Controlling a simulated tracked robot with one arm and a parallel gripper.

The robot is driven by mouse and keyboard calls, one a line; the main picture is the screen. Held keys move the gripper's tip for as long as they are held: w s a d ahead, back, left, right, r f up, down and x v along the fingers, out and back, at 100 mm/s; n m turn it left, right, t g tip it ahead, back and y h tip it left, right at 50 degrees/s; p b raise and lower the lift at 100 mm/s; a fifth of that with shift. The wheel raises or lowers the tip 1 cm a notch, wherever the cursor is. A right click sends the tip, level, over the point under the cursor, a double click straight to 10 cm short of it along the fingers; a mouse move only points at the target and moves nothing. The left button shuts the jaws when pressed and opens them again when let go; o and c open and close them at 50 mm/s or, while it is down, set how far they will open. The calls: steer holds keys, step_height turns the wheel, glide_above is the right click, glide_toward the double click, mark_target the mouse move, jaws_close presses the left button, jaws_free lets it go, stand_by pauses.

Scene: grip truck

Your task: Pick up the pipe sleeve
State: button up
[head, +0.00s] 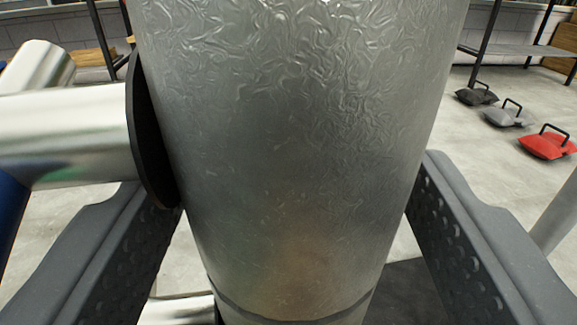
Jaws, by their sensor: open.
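A large grey cylinder with a wrinkled, shiny surface, which looks to be the pipe sleeve (300,130), stands upright and fills the middle of the head view. Its top is cut off by the picture edge. A dark ring line shows near its lower end. My gripper (283,185) is open, with one dark grey jaw on each side of the cylinder. The cylinder stands between the jaws or just beyond them; I cannot tell the depth. I cannot tell whether either jaw touches it.
A silver pipe (65,135) with a black disc (150,135) on its end sits against the cylinder's left side, by the left jaw. Red (547,143), grey (508,116) and black (476,95) handled bags lie on the pale floor at right. Shelving (525,50) stands behind.

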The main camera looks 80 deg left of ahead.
steer(key=shift+x, duration=0.8)
steer(key=c, duration=1.2)
steer(key=shift+o, duration=0.2)
